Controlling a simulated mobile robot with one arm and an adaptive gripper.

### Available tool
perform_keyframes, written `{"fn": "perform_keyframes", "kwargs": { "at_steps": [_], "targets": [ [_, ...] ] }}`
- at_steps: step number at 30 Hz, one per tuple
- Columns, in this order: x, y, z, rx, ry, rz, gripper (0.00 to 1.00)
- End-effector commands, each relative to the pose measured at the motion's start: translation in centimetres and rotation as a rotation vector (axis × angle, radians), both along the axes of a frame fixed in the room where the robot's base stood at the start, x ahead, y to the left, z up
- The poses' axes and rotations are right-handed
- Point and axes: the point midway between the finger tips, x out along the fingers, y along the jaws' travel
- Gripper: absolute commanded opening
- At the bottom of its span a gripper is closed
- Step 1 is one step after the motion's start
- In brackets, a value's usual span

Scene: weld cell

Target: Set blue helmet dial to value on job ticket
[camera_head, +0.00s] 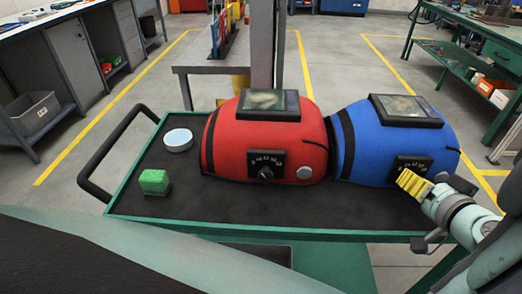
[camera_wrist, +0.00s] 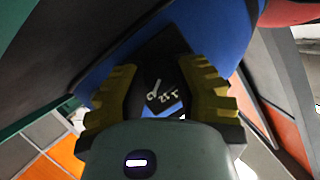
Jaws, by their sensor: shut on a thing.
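The blue helmet (camera_head: 365,155) stands on the cart at the right, with a dark visor window on top and a black dial plate (camera_head: 412,161) on its near face. My gripper (camera_head: 406,180) is at this dial, its yellow ribbed fingers in front of the plate and hiding the knob. In the wrist view my gripper (camera_wrist: 160,88) has a finger on each side of the black dial plate (camera_wrist: 158,65), against the blue shell (camera_wrist: 210,28). It is shut on the dial knob, mostly hidden. A few white marks show; the setting cannot be read. I cannot make out a job ticket.
A red helmet (camera_head: 225,140) with its own dial (camera_head: 265,166) stands close beside the blue one, at its left. A green block (camera_head: 154,182) and a round white-topped tin (camera_head: 178,140) are on the cart's dark top (camera_head: 240,205). Benches line both sides.

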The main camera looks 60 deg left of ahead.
Motion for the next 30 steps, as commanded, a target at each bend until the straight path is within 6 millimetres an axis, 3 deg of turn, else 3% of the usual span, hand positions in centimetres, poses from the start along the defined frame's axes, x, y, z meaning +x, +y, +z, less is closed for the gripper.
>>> {"fn": "perform_keyframes", "kwargs": {
  "at_steps": [17,18,27,30],
  "targets": [
    [-0.03,-0.16,-0.46,0.018,0.045,-0.002,0.00],
    [-0.03,-0.16,-0.46,0.018,0.045,-0.002,0.32],
    [0.00,-0.09,-0.22,0.022,0.039,-0.001,0.63],
    [0.01,-0.07,-0.18,0.024,0.039,-0.001,0.63]
  ]
}}
